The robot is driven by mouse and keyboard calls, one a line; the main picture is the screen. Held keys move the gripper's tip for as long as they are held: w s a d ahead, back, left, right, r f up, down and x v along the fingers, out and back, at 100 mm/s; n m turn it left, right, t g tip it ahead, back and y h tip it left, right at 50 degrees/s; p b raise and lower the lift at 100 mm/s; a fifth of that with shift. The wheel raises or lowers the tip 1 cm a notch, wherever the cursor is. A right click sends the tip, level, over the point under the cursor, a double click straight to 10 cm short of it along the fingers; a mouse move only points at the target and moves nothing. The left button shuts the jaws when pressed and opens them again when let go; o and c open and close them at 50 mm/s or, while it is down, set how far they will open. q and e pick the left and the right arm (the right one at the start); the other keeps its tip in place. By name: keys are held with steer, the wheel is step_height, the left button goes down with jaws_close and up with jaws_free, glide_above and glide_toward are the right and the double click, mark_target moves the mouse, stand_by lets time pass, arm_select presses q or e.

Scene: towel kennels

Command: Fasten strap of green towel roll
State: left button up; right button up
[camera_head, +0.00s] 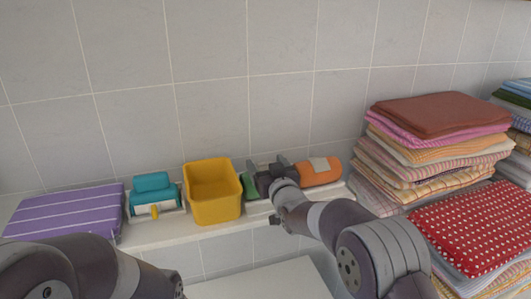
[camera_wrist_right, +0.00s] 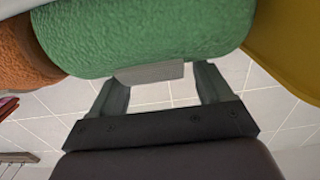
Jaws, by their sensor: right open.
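The green towel roll (camera_head: 263,186) lies on the shelf between the yellow bin and the orange roll, largely hidden by my right gripper (camera_head: 264,170) in the head view. In the right wrist view the green roll (camera_wrist_right: 150,32) fills the top, with a light grey strap end (camera_wrist_right: 150,73) hanging at its edge. My right gripper (camera_wrist_right: 160,82) is open, its fingers on either side of the strap end. Whether a finger touches the roll or strap, I cannot tell. My left gripper is out of view; only my left arm shows at the lower left.
The yellow bin (camera_head: 214,207) and the orange roll (camera_head: 319,171) stand close on either side. Folded towels (camera_head: 436,150) are stacked at the right.

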steer(key=shift+w+a, duration=0.15)
steer(key=shift+w, duration=0.5)
